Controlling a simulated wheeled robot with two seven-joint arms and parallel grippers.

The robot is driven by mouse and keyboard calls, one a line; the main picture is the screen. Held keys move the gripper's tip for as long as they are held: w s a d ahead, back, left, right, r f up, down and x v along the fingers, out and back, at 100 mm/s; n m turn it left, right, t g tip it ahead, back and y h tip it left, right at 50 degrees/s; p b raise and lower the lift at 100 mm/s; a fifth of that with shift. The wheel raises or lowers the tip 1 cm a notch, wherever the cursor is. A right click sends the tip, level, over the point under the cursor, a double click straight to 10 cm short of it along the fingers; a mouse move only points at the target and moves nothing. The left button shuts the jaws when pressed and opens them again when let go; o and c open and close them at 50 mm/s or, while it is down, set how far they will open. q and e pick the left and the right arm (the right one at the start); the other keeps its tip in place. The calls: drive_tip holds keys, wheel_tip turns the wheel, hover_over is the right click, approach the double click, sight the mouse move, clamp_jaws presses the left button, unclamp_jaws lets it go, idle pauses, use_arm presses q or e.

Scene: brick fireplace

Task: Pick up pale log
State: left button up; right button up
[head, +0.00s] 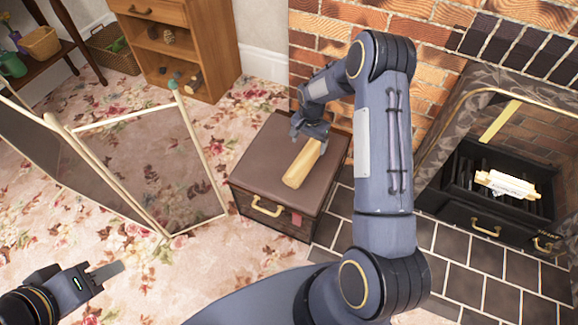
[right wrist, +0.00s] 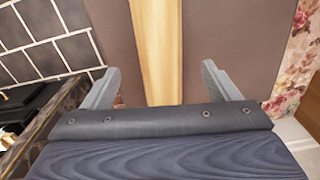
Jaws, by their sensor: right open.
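The pale log (head: 303,164) lies on top of the brown box (head: 258,150) with a gold handle, beside the brick fireplace. My right gripper (head: 311,127) is over the far end of the log. In the right wrist view the log (right wrist: 156,50) runs lengthwise between the two fingers of my right gripper (right wrist: 162,85), which are spread apart with a gap on each side of it. My left gripper (head: 105,270) is at the lower left over the carpet, away from the log; whether its jaws are open cannot be told.
A folding mesh screen (head: 150,165) stands left of the box. The fireplace grate (head: 490,185) at the right holds pale pieces. Dark tiles (head: 470,262) cover the hearth. A wooden shelf (head: 205,45) stands at the back left. Floral carpet (head: 165,285) is clear in front.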

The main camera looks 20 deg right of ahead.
sight(307, 154)
wheel_tip(307, 154, down, 3)
drive_tip(key=shift+a+f+b, duration=0.1)
drive_tip(key=shift+b, duration=0.25)
drive_tip(key=f+b, duration=0.1)
drive_tip(key=f, duration=0.1)
drive_tip(key=f+b, duration=0.1)
drive_tip(key=f, duration=0.2)
drive_tip(key=shift+s+a+f, duration=0.1)
drive_tip(key=shift+s+a, duration=0.1)
drive_tip(key=c, duration=1.2)
drive_tip(key=shift+c, duration=0.6)
drive_tip(key=shift+r, duration=0.2)
